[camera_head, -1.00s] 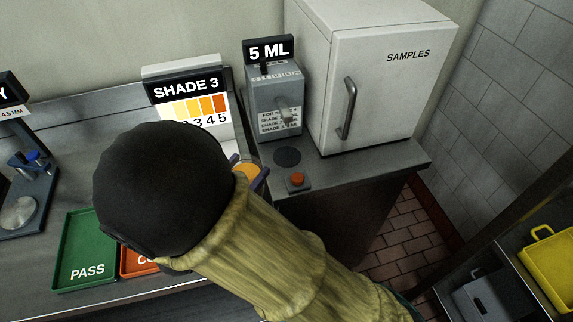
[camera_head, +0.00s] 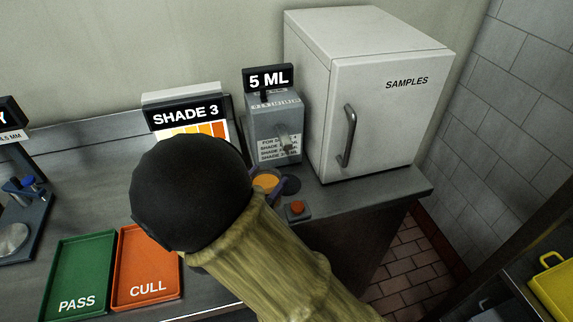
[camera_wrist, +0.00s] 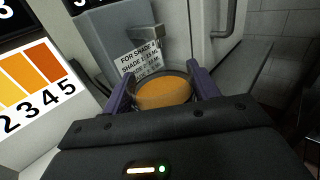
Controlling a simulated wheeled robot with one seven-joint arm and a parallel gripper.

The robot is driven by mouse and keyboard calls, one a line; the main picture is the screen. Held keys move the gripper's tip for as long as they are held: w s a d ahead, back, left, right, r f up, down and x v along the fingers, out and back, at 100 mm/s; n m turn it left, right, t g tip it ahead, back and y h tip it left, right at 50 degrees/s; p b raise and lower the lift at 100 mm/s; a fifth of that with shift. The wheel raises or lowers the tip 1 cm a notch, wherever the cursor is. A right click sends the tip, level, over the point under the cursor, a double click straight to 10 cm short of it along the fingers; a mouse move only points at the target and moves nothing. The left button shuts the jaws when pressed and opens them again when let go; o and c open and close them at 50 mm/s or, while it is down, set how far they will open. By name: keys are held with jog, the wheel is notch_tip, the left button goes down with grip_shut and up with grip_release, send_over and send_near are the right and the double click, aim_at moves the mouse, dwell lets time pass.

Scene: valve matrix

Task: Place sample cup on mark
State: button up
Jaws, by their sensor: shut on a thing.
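The sample cup (camera_head: 266,181) holds orange liquid and sits between the fingers of my gripper (camera_head: 268,184). In the wrist view the gripper (camera_wrist: 165,92) is shut on the cup (camera_wrist: 164,93), one purple finger on each side. The mark, a dark round disc (camera_head: 291,186), lies on the counter in front of the 5 ML dispenser (camera_head: 275,126). The cup is just left of the disc in the head view and partly overlaps it there. I cannot tell whether the cup touches the counter. My arm hides part of the counter.
An orange-red button (camera_head: 297,208) sits on the counter just in front of the disc. The SAMPLES fridge (camera_head: 385,105) stands to the right. The SHADE 3 chart (camera_head: 187,117) stands behind my arm. The green PASS tray (camera_head: 81,270) and orange CULL tray (camera_head: 148,270) are at lower left.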

jog(key=x, duration=0.8)
jog(key=shift+w, duration=0.35)
jog(key=shift+d, duration=0.1)
jog(key=f, duration=0.1)
jog(key=w+f, duration=0.1)
jog(key=shift+w+d+f+p, duration=0.15)
jog(key=shift+d+f+p, duration=0.2)
jog(key=shift+d+f, duration=0.05)
jog(key=shift+a+f, duration=0.1)
jog(key=shift+f, duration=0.25)
jog(key=shift+d, duration=0.2)
jog(key=shift+f, duration=0.15)
